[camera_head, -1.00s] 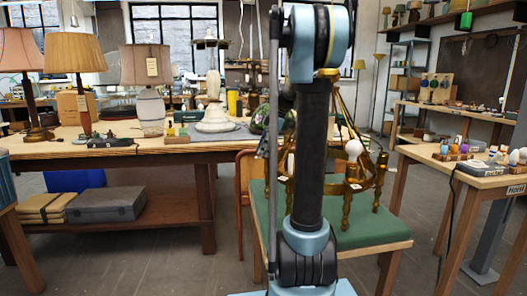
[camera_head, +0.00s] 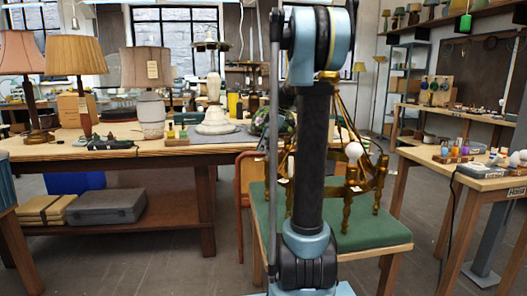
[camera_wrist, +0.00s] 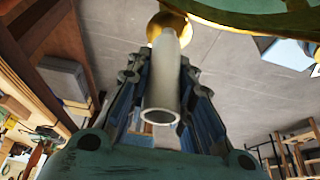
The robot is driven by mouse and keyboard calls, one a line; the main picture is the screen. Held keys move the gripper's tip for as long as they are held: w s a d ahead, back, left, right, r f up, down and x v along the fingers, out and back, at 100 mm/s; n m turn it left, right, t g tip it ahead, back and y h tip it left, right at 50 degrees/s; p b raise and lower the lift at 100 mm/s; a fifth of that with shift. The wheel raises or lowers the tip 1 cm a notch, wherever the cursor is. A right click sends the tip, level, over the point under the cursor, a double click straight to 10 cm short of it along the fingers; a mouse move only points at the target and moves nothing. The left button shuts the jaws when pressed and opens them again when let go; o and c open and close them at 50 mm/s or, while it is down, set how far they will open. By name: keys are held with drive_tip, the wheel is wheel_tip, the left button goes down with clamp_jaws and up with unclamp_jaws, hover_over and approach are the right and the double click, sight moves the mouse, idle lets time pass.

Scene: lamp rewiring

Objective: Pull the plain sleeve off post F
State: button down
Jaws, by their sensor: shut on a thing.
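A pale, plain sleeve (camera_wrist: 161,92) shows in the wrist view as a hollow tube, its open end facing the camera. My gripper (camera_wrist: 160,85) is shut on it, with a ribbed dark finger on each side. The sleeve's far end narrows toward a round brass cup (camera_wrist: 169,27); whether it still sits around a post I cannot tell. In the head view the brass chandelier (camera_head: 378,180) stands on a green-topped stool (camera_head: 373,235), with a white bulb (camera_head: 354,151) on it. My arm covers its left part, and my gripper is hidden there. No post letter is readable.
A long workbench (camera_head: 110,155) with lamps stands behind at the left. A side table (camera_head: 490,182) with small coloured parts stands at the right. A grey case (camera_head: 106,207) lies on the bench's lower shelf. The floor left of the stool is clear.

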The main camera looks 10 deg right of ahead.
wheel_tip(320, 180, up, 8)
idle(0.9)
